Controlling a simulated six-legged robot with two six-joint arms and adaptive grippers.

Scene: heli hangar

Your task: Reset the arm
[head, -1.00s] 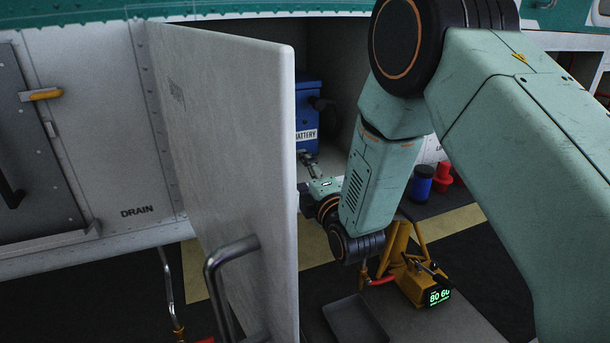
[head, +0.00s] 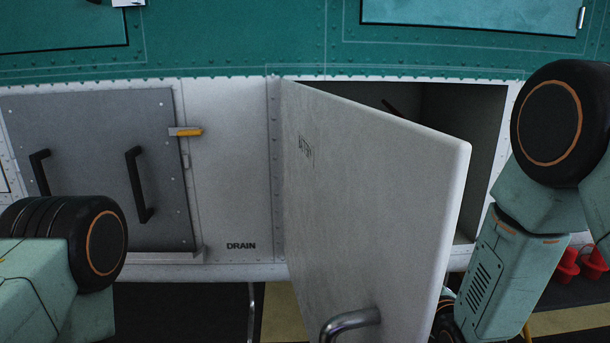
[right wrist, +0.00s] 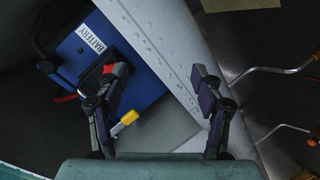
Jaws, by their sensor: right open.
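My right arm (head: 490,270) comes in at the right of the head view, its lower end behind the open white door (head: 375,200). Its gripper is hidden there. In the right wrist view my right gripper (right wrist: 160,85) is open, with nothing between its fingers. A blue battery (right wrist: 125,65) with a white label and a red terminal lies beyond the left finger. Part of my left arm (head: 60,255) shows at the lower left of the head view. Its gripper is out of view.
The door, with a metal handle (head: 350,320), stands swung outward before the open bay (head: 450,115). A grey panel with black handles (head: 141,185) is at the left. Red objects (head: 580,262) sit at the right. Bent metal tubes (right wrist: 270,72) show in the wrist view.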

